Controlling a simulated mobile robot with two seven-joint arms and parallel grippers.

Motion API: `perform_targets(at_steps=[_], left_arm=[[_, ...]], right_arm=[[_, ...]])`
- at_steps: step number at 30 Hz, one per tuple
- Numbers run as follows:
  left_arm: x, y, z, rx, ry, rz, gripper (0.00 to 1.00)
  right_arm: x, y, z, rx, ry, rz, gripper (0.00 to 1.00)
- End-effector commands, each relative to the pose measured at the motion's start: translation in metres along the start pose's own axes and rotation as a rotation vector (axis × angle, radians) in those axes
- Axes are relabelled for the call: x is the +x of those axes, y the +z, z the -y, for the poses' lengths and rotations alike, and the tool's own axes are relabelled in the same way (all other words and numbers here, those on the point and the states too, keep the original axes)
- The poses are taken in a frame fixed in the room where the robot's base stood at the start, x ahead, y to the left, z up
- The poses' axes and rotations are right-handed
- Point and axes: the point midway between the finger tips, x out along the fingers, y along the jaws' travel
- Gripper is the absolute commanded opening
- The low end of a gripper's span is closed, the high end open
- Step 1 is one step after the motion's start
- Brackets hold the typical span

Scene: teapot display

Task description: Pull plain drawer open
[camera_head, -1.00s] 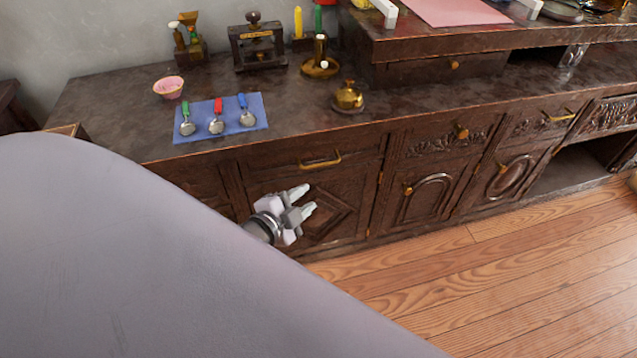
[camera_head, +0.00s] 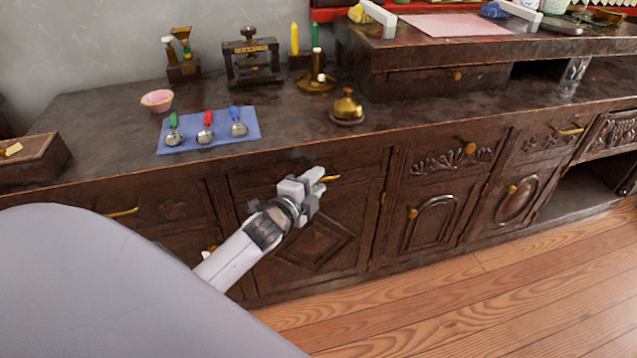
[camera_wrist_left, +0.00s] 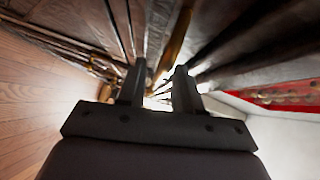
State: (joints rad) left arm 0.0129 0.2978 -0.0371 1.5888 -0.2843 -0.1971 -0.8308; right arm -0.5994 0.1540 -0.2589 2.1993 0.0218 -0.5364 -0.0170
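The plain drawer (camera_head: 255,181) is in the dark wooden cabinet, under the counter's front edge, and looks shut. Its brass handle (camera_head: 332,178) is partly hidden by my left gripper (camera_head: 318,182). In the left wrist view the gripper's two dark fingers (camera_wrist_left: 158,88) stand apart. A brass bar, the handle (camera_wrist_left: 178,35), runs toward the gap between them. I see no finger closed on it, and whether it lies fully between the fingertips I cannot tell. My right gripper is in neither view.
Carved drawers with brass knobs (camera_head: 469,148) and doors lie to the right. Another brass handle (camera_head: 122,212) is at the left. On the counter are a blue cloth (camera_head: 190,146) with spoons, a pink bowl (camera_head: 157,100) and a brass bell (camera_head: 347,108). Wooden floor (camera_head: 450,300) is clear.

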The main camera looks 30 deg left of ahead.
Motion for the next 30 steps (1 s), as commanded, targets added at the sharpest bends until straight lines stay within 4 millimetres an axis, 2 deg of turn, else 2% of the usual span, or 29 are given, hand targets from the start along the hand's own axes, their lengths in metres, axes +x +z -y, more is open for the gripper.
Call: perform_targets(at_steps=[6, 15, 17, 18, 19, 30], left_arm=[[0.015, 0.000, -0.001, -0.001, 0.001, 0.000, 0.34], [0.016, 0.000, 0.000, -0.001, 0.001, -0.001, 0.34], [0.016, 0.000, 0.000, -0.001, 0.001, 0.000, 0.18], [0.016, 0.000, 0.000, -0.001, 0.001, 0.000, 0.05], [0.016, 0.000, 0.000, -0.001, 0.001, 0.000, 0.00], [0.018, -0.003, -0.001, -0.001, 0.001, -0.001, 0.00]], right_arm=[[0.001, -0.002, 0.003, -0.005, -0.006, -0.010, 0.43], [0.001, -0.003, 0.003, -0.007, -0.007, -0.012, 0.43], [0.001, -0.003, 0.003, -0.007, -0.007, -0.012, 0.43], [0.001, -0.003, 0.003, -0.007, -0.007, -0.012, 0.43], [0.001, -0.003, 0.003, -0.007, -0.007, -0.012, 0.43], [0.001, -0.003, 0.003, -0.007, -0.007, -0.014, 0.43]])
